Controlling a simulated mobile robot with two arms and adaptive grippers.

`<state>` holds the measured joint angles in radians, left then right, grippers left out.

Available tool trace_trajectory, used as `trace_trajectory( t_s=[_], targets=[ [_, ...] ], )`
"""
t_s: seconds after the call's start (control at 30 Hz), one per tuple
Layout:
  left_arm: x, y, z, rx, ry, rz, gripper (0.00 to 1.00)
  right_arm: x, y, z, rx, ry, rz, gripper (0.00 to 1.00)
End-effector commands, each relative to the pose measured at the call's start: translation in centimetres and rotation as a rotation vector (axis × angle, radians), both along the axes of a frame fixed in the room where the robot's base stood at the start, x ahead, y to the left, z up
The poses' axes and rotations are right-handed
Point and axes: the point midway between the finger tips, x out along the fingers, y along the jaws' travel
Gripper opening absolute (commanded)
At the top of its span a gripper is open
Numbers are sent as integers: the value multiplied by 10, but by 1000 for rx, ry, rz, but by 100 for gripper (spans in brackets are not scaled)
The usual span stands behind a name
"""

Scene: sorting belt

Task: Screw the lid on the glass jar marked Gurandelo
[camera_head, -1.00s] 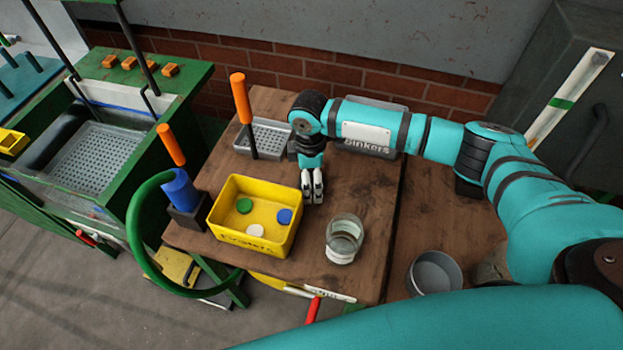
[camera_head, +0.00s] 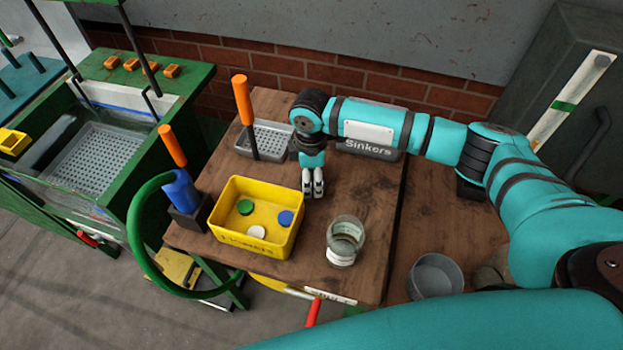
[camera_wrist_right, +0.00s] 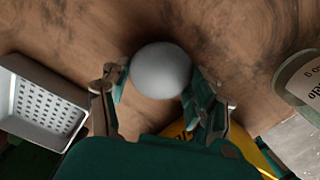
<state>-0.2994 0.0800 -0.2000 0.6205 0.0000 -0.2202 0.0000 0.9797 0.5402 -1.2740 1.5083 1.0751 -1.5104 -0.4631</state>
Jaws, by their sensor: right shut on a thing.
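The glass jar (camera_head: 344,243) stands upright at the front right of the wooden table, with no lid on its rim. Part of it shows at the right edge of the right wrist view (camera_wrist_right: 301,80), with a partly cut-off label ending in "delo". My right gripper (camera_head: 312,191) points down behind the jar and to its left, beside the yellow bin. In the right wrist view my right gripper (camera_wrist_right: 158,88) is shut on a smooth, round, pale grey thing (camera_wrist_right: 160,70); I cannot tell whether it is a lid. My left gripper is not in view.
The yellow bin (camera_head: 238,244) holds green, blue and white discs. A perforated metal tray (camera_head: 272,137) and a grey box marked "Sinkers" (camera_head: 368,151) stand behind. A round grey tin (camera_head: 436,276) is at the right. Bare tabletop lies between gripper and jar.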

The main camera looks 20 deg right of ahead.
Motion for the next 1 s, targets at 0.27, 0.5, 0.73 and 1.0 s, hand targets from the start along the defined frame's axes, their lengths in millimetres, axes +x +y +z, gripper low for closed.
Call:
trace_trajectory(
  t_s=[0.27, 0.5, 0.73, 1.0],
  targets=[
    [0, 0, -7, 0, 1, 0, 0, 1, 0, 55, 2, -5, 0, 53],
    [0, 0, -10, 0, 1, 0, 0, 1, 0, 87, 1, -2, 0, 53],
    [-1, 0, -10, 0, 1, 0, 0, 0, 0, 92, 0, 0, -1, 53],
    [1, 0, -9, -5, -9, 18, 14, 0, 1, 92, 1, 0, 4, 53]
  ],
)
